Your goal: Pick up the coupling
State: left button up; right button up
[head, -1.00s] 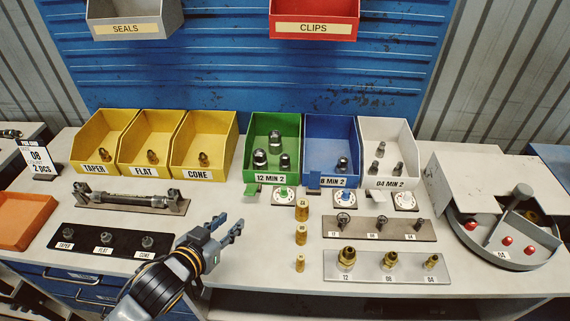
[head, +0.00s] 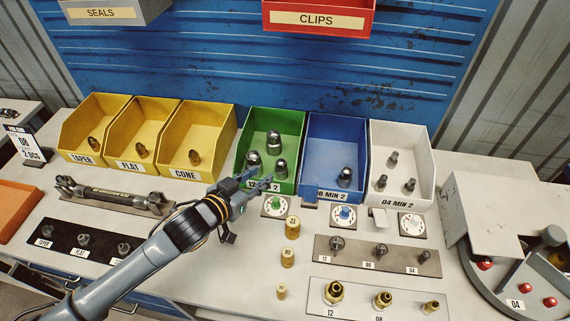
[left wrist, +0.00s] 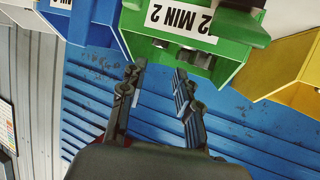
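The task does not say which coupling is meant. Three dark metal couplings (head: 274,141) stand in the green bin (head: 300,130) labelled 12 MIN 2. One similar piece (head: 345,176) stands in the blue bin (head: 336,135), and three smaller ones (head: 381,182) are in the white bin (head: 402,135). My left gripper (head: 257,180) is at the front of the green bin, partly covering its label. In the left wrist view my left gripper (left wrist: 159,78) has its fingers apart with nothing between them, near the green bin (left wrist: 190,12). My right gripper is not in view.
Yellow bins (head: 166,133) stand left of the green bin. Dials (head: 342,217), brass pieces (head: 292,227) and plates with fittings (head: 378,298) lie in front. A round machine (head: 530,270) is at the right. Red (head: 318,18) and grey bins hang above.

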aim_at(280, 163)
pick_arm(q)
jog(key=x, duration=0.5)
jog(key=shift+w+d+p, duration=0.1)
jog(key=shift+d+p, duration=0.05)
jog(key=shift+p, duration=0.15)
jog(key=shift+w+d+f, duration=0.15)
jog(key=shift+w, duration=0.05)
jog(key=shift+w+d+f, duration=0.1)
jog(key=shift+w+d, duration=0.1)
jog(key=shift+w, duration=0.05)
jog(key=shift+w+d+f+p, duration=0.2)
jog(key=shift+w+p, duration=0.1)
jog(key=shift+p, duration=0.1)
jog(key=shift+p+x, duration=0.3)
jog(key=shift+x, duration=1.6)
jog(key=shift+s+f, duration=0.1)
jog(key=shift+f, duration=0.05)
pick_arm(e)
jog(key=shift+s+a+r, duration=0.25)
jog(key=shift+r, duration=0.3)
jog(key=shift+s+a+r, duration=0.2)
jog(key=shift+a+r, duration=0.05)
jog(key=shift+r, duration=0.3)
pick_arm(q)
grip_shut()
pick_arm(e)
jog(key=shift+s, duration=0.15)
